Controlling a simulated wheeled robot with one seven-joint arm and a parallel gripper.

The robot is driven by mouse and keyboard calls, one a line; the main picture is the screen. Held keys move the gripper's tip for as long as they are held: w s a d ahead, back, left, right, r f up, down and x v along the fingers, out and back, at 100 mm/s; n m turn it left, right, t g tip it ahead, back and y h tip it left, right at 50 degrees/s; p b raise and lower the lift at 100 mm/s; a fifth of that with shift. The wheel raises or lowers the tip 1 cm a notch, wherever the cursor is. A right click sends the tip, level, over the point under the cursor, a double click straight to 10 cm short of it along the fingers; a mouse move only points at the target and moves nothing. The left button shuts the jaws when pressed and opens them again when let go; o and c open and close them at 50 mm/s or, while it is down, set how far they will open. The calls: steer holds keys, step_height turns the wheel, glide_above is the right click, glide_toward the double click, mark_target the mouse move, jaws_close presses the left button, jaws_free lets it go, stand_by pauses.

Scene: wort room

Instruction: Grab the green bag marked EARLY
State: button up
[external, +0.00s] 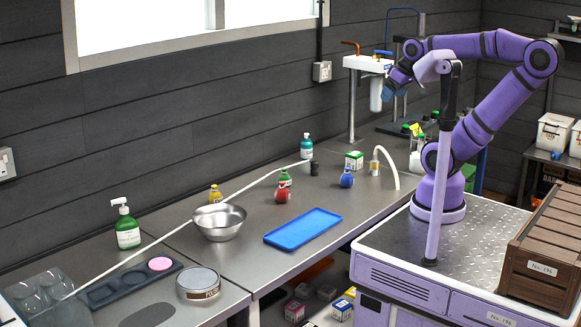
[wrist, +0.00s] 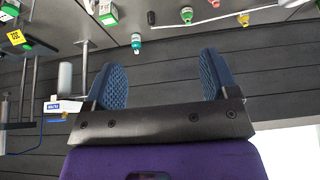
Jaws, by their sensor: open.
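A small green bag (external: 286,177) stands on the steel bench, just behind a red bag (external: 282,192), which hides its lower part. No marking on it can be read. A green item at the top of the wrist view (wrist: 221,14) looks like the same bag. My gripper (external: 388,90) is raised well above the bench, to the right of and far from the green bag. Its blue padded fingers (wrist: 165,78) are wide apart with nothing between them.
A blue bag (external: 346,179) and a yellow bag (external: 215,195) stand on either side. A steel bowl (external: 219,223), blue tray (external: 303,229) and green-white box (external: 354,160) share the bench. A teal bottle (external: 306,147) stands farther back.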

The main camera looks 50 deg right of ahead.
steer(key=w+a+m+g, duration=0.1)
steer(key=w, duration=1.1)
steer(key=m+g, duration=0.4)
glide_above(284, 178)
steer(key=w+d, duration=0.2)
step_height(284, 178, down, 27)
steer(key=shift+a+f, duration=0.1)
step_height(284, 178, down, 6)
steer(key=shift+a, duration=0.1)
steer(key=shift+s+f, duration=0.15)
steer(key=shift+f, duration=2.5)
steer(key=shift+c, duration=0.4)
steer(key=c, duration=0.9)
